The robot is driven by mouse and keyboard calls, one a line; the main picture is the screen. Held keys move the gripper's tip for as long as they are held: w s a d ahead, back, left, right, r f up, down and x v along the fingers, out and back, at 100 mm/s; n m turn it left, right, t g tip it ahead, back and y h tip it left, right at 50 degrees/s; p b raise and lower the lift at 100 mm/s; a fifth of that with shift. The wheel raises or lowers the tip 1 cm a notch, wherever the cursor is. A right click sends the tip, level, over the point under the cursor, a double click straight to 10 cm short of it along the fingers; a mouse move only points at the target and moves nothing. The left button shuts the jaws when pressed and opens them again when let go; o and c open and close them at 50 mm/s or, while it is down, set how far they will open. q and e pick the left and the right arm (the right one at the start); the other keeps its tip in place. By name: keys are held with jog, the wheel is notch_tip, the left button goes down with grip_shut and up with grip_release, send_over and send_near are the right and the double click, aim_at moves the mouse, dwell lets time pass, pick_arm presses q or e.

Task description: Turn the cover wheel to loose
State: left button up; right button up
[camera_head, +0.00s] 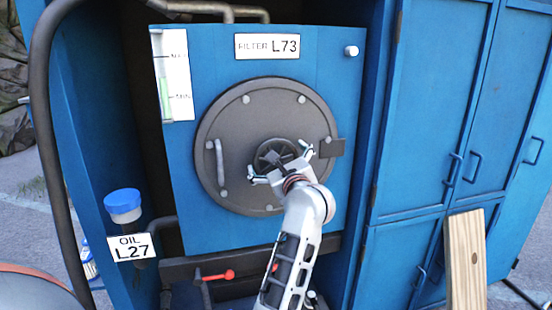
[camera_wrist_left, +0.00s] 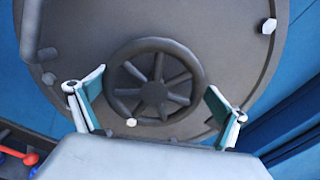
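The cover wheel (camera_head: 268,150) is a small dark spoked handwheel at the middle of the round dark cover (camera_head: 235,110) on the blue filter panel. My left gripper (camera_head: 282,164) is in front of the wheel and hides its lower right part. In the left wrist view the whole rim of the wheel (camera_wrist_left: 154,80) shows. There the left gripper (camera_wrist_left: 155,82) has its fingers spread wide, one on each side of the wheel, with gaps to the rim. I cannot tell how far in front of the wheel the fingertips are. My right gripper is not in view.
The cover has a side handle (camera_head: 219,160) and a latch block (camera_head: 331,147). A red lever (camera_head: 222,275) sits below the panel. A blue-capped oil filler (camera_head: 123,204) stands at the left, and a wooden plank (camera_head: 465,262) at the right.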

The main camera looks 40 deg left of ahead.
aim_at(276, 125)
pick_arm(q)
jog(key=r, duration=0.8)
jog(key=shift+w+d+r, duration=0.1)
jog(key=shift+d+r, duration=0.15)
jog(key=shift+r, duration=0.1)
jog(key=shift+a+r, duration=0.15)
jog(key=shift+r, duration=0.6)
jog(key=shift+o, duration=0.2)
